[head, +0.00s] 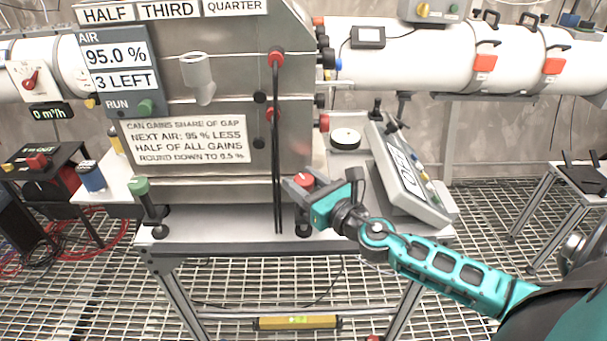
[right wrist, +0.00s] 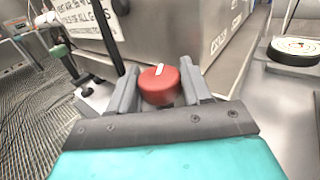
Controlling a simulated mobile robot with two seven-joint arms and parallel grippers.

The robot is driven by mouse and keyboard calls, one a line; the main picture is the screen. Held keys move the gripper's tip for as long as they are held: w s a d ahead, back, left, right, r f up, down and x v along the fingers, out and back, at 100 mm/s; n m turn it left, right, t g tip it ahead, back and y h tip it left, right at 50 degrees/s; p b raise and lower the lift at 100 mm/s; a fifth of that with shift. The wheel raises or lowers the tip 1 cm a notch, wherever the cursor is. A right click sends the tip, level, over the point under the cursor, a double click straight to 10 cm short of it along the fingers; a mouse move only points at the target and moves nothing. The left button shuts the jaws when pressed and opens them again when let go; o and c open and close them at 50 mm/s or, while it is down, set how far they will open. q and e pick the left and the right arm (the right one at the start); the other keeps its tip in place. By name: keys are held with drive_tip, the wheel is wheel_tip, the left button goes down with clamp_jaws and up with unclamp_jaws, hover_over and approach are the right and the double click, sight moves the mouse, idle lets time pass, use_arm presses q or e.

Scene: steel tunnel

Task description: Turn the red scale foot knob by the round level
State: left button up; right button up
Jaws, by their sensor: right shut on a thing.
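The red scale foot knob (head: 304,179) is on the right front of the steel box on the bench. My right gripper (head: 299,187) reaches it from the right and is shut on it. In the right wrist view the knob (right wrist: 159,86) sits between the two grey fingers (right wrist: 158,92), with a white mark on its top pointing up and slightly right. A round, pale-topped disc with a dark rim (head: 345,138), which looks like the round level, sits behind and to the right; it also shows in the right wrist view (right wrist: 295,48). My left gripper is not in view.
A green-topped foot knob (head: 139,187) stands at the box's left front. A tilted grey console (head: 408,175) is close behind my right forearm. Black vertical rods (head: 277,150) with a red cap stand just left of the gripper. Grating floor lies in front of the bench.

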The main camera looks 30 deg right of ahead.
drive_tip(key=m+h, duration=0.2)
drive_tip(key=h, duration=0.2)
drive_tip(key=shift+a+m, duration=0.1)
drive_tip(key=shift+m, duration=0.2)
drive_tip(key=shift+m+g+h+p, duration=0.2)
drive_tip(key=shift+m+g+h, duration=0.2)
drive_tip(key=shift+m+h, duration=0.75)
drive_tip(key=shift+m+g+h+p, duration=0.15)
drive_tip(key=shift+m+g+h, duration=0.4)
drive_tip(key=shift+h, duration=1)
drive_tip(key=shift+m+h, duration=0.3)
drive_tip(key=o, duration=0.7)
drive_tip(key=v, duration=1.3)
drive_tip(key=shift+b, duration=0.35)
